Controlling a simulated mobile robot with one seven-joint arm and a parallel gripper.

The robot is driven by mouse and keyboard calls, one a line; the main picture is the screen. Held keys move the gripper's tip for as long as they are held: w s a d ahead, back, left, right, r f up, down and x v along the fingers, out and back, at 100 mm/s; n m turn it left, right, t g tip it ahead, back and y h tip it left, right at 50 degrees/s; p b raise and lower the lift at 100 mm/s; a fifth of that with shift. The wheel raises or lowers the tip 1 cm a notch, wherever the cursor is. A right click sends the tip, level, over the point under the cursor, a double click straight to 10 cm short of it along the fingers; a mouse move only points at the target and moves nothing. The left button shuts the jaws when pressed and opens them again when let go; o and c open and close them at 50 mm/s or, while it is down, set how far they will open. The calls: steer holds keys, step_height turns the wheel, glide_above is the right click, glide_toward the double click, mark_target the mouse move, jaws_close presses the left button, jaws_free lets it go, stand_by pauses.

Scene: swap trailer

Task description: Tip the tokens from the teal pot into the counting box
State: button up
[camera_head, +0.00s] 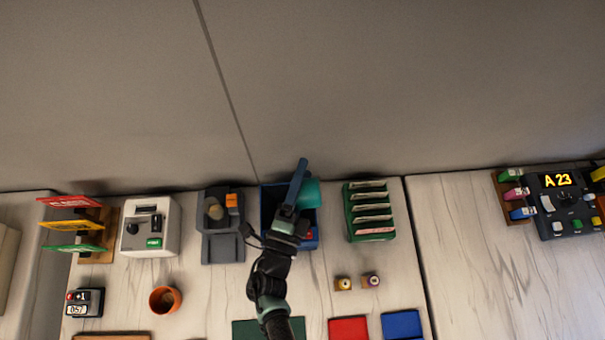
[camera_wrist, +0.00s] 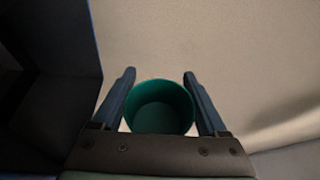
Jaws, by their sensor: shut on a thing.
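The teal pot (camera_head: 312,193) is held by my gripper (camera_head: 299,180) over the blue counting box (camera_head: 270,203). In the wrist view the pot (camera_wrist: 160,108) sits between both fingers of the gripper (camera_wrist: 159,82), with its open mouth facing the camera. No tokens show in the visible part of its inside. In the head view the pot looks tipped on its side. Something red (camera_head: 309,236) shows in the box near its front right. My gripper and arm hide much of the box's inside. A dark blue wall (camera_wrist: 50,75), likely the box's, is close on the left in the wrist view.
A grey device (camera_head: 222,249) stands just left of the box, and a green card rack (camera_head: 350,226) stands to its right. An orange pot (camera_head: 165,300) and two small stamps (camera_head: 343,284) are nearer the front. The wall rises close behind the box.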

step_height(320, 180, up, 7)
steer(key=p, duration=0.7)
stand_by(0.3)
